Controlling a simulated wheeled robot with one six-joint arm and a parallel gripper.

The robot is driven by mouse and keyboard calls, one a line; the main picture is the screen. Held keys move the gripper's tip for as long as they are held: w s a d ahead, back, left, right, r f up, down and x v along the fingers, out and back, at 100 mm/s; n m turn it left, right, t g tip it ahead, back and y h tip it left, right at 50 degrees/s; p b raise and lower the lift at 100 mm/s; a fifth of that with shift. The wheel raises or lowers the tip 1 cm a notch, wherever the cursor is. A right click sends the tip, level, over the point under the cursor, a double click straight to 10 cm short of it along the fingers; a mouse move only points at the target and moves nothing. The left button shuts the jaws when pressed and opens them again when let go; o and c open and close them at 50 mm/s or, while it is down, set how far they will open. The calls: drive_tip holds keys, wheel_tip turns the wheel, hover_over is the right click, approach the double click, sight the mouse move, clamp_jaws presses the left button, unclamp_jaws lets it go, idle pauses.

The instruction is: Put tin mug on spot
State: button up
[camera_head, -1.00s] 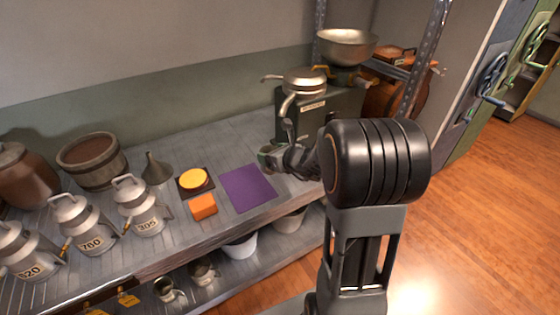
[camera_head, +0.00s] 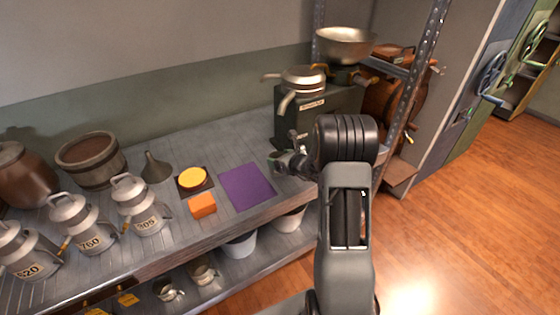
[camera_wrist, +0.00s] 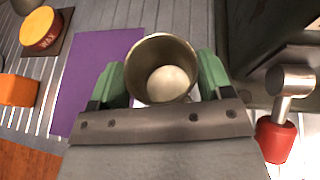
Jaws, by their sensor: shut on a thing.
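The tin mug (camera_wrist: 150,58) is a grey metal cup, seen from above into its open mouth in the wrist view. My gripper (camera_wrist: 162,85) has green fingers on both sides of the mug and is shut on it. The purple square spot (camera_head: 247,188) lies flat on the shelf top and is bare. It also shows left of the mug in the wrist view (camera_wrist: 85,80), its right edge partly behind the mug. In the head view my gripper (camera_head: 281,161) is right of the spot. I cannot tell whether the mug touches the shelf.
A yellow wax disc (camera_head: 193,178) and an orange block (camera_head: 202,205) lie left of the spot. A dark green machine (camera_head: 310,120) with a metal pot stands close behind my gripper. Numbered cans (camera_head: 140,208) stand at left. Other mugs (camera_head: 204,274) sit on the lower shelf.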

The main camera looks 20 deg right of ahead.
drive_tip(key=shift+f, duration=0.25)
drive_tip(key=shift+f, duration=0.2)
drive_tip(key=o, duration=1)
drive_tip(key=shift+r, duration=0.15)
